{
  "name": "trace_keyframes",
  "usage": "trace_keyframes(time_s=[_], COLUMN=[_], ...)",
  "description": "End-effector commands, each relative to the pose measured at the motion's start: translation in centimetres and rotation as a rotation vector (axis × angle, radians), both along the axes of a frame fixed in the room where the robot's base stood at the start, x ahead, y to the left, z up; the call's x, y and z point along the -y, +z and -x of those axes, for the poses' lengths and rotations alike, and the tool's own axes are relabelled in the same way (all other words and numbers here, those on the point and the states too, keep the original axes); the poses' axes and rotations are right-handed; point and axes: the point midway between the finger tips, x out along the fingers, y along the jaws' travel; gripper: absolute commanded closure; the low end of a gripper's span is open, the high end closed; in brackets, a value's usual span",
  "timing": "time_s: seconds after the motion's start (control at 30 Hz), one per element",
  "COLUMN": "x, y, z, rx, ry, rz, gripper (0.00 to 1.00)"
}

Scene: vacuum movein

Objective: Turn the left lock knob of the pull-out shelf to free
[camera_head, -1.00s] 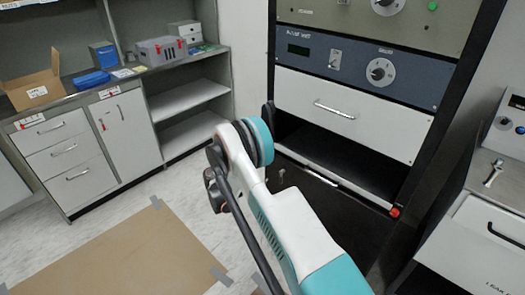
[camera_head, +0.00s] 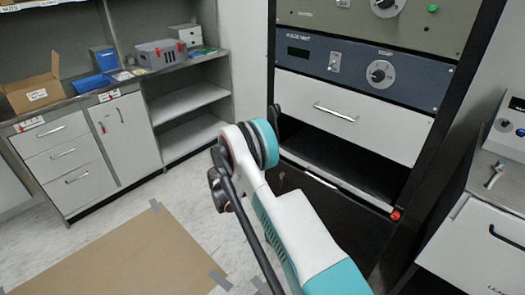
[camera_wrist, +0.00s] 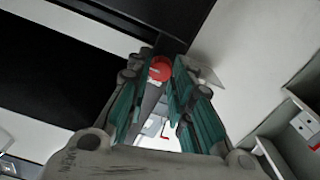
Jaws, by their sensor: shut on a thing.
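In the wrist view, the red left lock knob (camera_wrist: 160,68) sits between the fingertips of my gripper (camera_wrist: 162,76). The green-padded fingers are closed on it from both sides. Its pointer angle cannot be read. In the head view, my arm hides this knob and most of my gripper. The pull-out shelf (camera_head: 322,181) shows its pale front edge low in the dark rack, below the white drawer. The red right lock knob (camera_head: 396,215) is at the right end of that edge.
The rack's white drawer (camera_head: 345,115) and blue pulse unit (camera_head: 345,68) are above the shelf. A white cabinet (camera_head: 480,245) stands close on the right. A cardboard sheet (camera_head: 125,255) is taped to the floor at left. Bare floor lies before the left counter.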

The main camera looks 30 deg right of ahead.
Motion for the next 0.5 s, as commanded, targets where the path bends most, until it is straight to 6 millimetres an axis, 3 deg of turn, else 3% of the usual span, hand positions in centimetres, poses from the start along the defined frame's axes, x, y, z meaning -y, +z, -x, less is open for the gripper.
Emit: trace_keyframes(time_s=[0.5], x=[-0.07], y=[-0.01], z=[-0.10], rx=[-0.281], ry=[0.001], rz=[0.103], gripper=[1.00])
